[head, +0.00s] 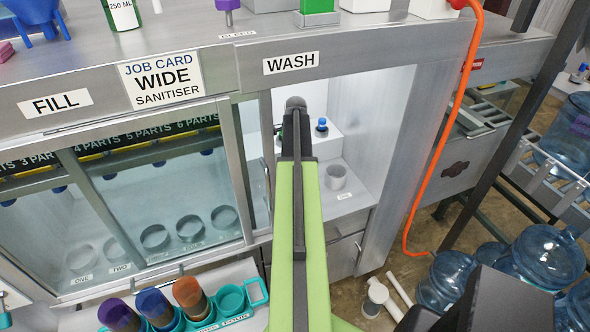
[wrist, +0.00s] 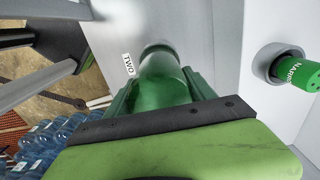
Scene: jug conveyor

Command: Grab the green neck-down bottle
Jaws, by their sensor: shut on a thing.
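In the wrist view a plain translucent green bottle (wrist: 165,80) sits between the fingers of my gripper (wrist: 160,90), which is shut on it. I cannot tell whether that end is inside a cup. A second green bottle (wrist: 297,72) with a NARR… label stands out of a grey cup (wrist: 267,62) to the right. In the head view my gripper (head: 297,125) is inside the WASH bay, and my arm hides the held bottle.
The WASH bay has a white step with a blue-capped bottle (head: 321,127) and an empty grey cup (head: 336,177) to the right of my arm. Bay walls (head: 390,140) stand close on the sides. An orange hose (head: 440,150) hangs at right, near large blue jugs (head: 545,257).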

